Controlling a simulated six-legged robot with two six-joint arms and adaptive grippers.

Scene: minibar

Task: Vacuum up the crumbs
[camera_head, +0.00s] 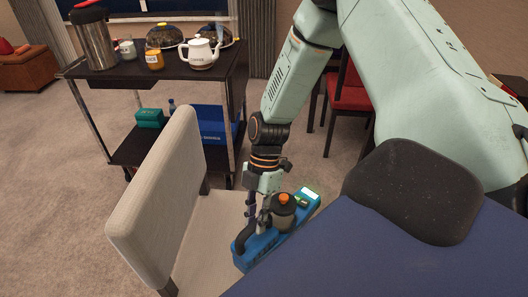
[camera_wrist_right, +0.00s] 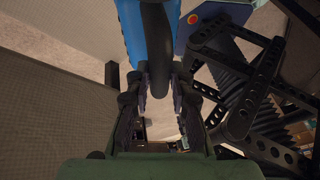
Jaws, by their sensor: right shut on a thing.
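A blue handheld vacuum (camera_head: 252,251) with a dark, orange-topped canister (camera_head: 284,205) and a small lit screen is at the lower centre of the head view. My right gripper (camera_head: 257,218) is shut on its dark handle, reaching down from above. In the right wrist view the fingers (camera_wrist_right: 160,98) sit on either side of the black curved handle (camera_wrist_right: 155,50), with the blue body behind it. The vacuum appears over the pale chair seat (camera_head: 208,232); I cannot tell whether it touches it. No crumbs can be made out. My left gripper is out of view.
The chair's upright backrest (camera_head: 158,190) stands left of the vacuum. Behind is a black cart (camera_head: 105,70) with a steel flask (camera_head: 93,38), a white kettle (camera_head: 200,53), jars and domes. A red chair (camera_head: 350,92) stands behind my right arm. Carpet at left is clear.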

